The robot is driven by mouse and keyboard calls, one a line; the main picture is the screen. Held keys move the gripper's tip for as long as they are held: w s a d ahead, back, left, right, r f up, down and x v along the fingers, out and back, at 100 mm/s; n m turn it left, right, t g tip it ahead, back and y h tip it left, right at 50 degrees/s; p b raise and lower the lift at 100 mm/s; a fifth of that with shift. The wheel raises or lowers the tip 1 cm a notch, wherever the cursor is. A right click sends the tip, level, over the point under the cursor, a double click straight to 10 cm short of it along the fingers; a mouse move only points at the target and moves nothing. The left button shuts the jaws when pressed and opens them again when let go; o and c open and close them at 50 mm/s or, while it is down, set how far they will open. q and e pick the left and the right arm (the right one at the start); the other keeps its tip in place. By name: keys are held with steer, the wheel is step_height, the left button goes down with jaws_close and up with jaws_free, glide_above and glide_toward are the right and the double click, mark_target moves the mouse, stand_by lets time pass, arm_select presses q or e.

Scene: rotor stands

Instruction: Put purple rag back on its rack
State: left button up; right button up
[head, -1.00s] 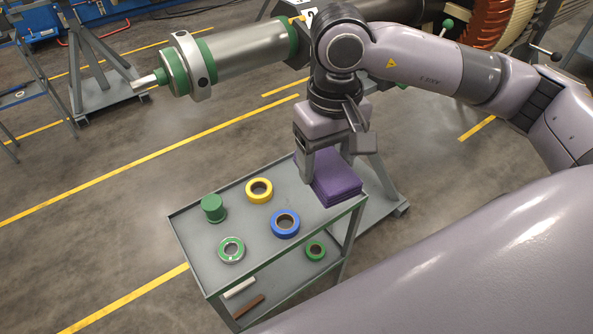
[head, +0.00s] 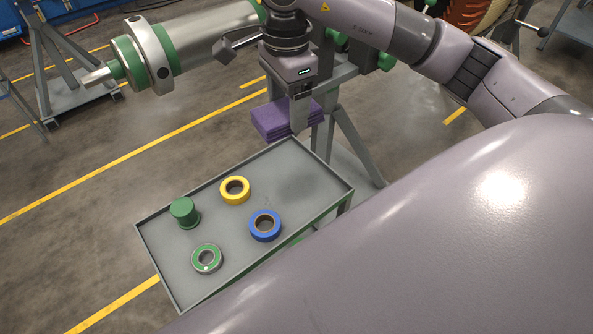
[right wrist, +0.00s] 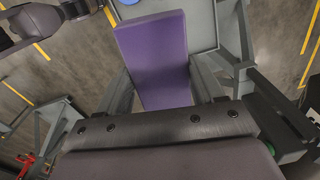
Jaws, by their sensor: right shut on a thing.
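The purple rag (head: 271,121) is a folded, flat stack. My right gripper (head: 300,112) is shut on it and holds it above the floor just past the far edge of the cart. In the right wrist view the rag (right wrist: 153,52) sits between the two fingers of my right gripper (right wrist: 165,88) and sticks out beyond them. I cannot pick out the rag's rack in these views. My left gripper is not in view.
The grey cart (head: 318,190) carries yellow tape (head: 235,190), blue tape (head: 265,226), green-and-silver tape (head: 207,258) and a green cylinder (head: 184,212). Its back right top is bare. A rotor (head: 200,45) on a grey stand (head: 352,140) is close behind my right gripper.

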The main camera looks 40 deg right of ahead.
steer(key=m, duration=0.3)
steer(key=w+d+f+m, duration=0.1)
steer(key=shift+w+d+b, duration=0.1)
steer(key=shift+b, duration=0.3)
steer(key=m, duration=0.3)
steer(key=w+d+m+b, duration=0.1)
steer(key=shift+f+m, duration=0.25)
steer(key=shift+m, duration=0.05)
steer(key=m, duration=0.2)
steer(key=d+m, duration=0.1)
steer(key=shift+w+d+f+m+b, duration=0.1)
steer(key=shift+w+f+m+b, duration=0.15)
steer(key=shift+w+m+b, duration=0.15)
steer(key=f+m, duration=0.1)
steer(key=f, duration=0.5)
steer(key=f+m, duration=0.1)
steer(key=f, duration=0.6)
steer(key=d+f+m+b, duration=0.1)
steer(key=f, duration=0.6)
steer(key=shift+w+f+m, duration=0.2)
steer(key=shift+w+m, duration=0.1)
steer(key=shift+m, duration=0.1)
